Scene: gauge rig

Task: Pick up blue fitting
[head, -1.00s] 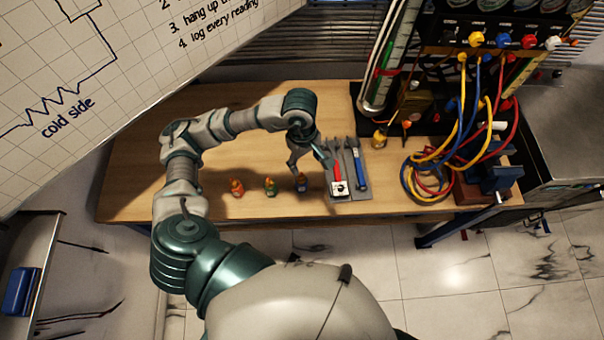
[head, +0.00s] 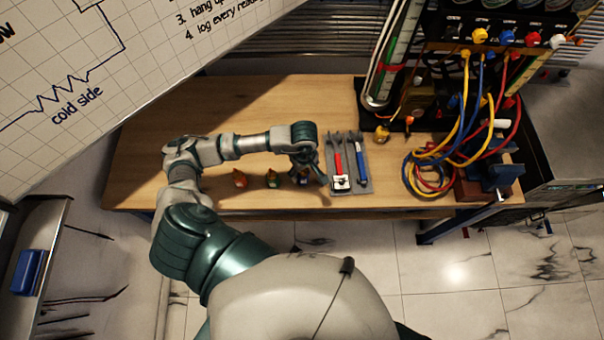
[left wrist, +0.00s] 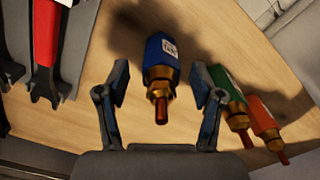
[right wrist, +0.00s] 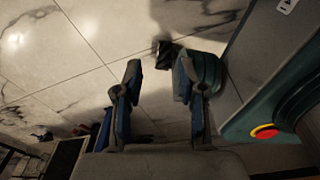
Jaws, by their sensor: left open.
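The blue fitting (left wrist: 161,58), with a brass lower part and a reddish tip, lies between the two open fingers of my left gripper (left wrist: 158,76) in the left wrist view, with gaps on both sides. In the head view my left gripper (head: 308,172) is over the blue fitting (head: 302,178) and partly hides it. The green fitting (head: 272,179) and the orange fitting (head: 240,178) stand to its left on the wooden bench. In the right wrist view my right gripper (right wrist: 158,68) is open and empty, away from the bench.
A gauge rig with coiled hoses (head: 424,170) takes up the bench's right side. The wooden bench (head: 230,105) is bare behind my left arm.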

